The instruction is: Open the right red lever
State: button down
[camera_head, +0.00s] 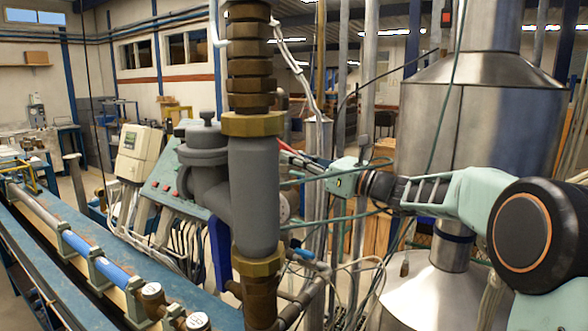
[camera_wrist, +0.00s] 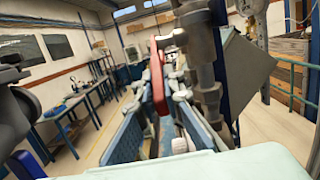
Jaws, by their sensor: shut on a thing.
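The red lever (camera_wrist: 157,76) stands long and narrow in the middle of the wrist view, beside a grey valve and pipe. In the head view a short red piece, apparently the same lever (camera_head: 291,150), shows just right of the thick grey vertical pipe (camera_head: 255,190). My gripper (camera_wrist: 160,92) is around the lever in the wrist view and shut on it. In the head view my arm reaches in from the right, and my gripper (camera_head: 328,167) meets the red piece. The fingertips are small and partly hidden there, so the exact contact is unclear.
The thick pipe with brass fittings (camera_head: 253,124) stands close left of my gripper. Hoses and cables hang around my arm. A large metal tank (camera_head: 480,120) stands behind it. A control box with buttons (camera_head: 172,175) and a blue bench rail (camera_head: 150,270) are at left.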

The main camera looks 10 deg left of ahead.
jog(key=a+f+y+b, duration=0.1)
jog(key=y+b, duration=0.1)
jog(key=b, duration=0.2)
jog(key=w+a+f+t+y+b, duration=0.1)
jog(key=y+b, duration=0.1)
jog(key=b, duration=0.3)
jog(key=a+f+t+y+b, duration=0.1)
jog(key=y+b, duration=0.2)
jog(key=b, duration=0.2)
jog(key=shift+w+a+f, duration=0.15)
jog(key=shift+a+f, duration=0.15)
jog(key=shift+a, duration=0.05)
jog(key=shift+t, duration=0.3)
jog(key=c, duration=2)
grip_release()
jog(key=shift+r, duration=0.1)
jog(key=shift+c, duration=0.2)
jog(key=v, duration=1.2)
jog(key=shift+a, duration=0.1)
jog(key=shift+c, duration=0.2)
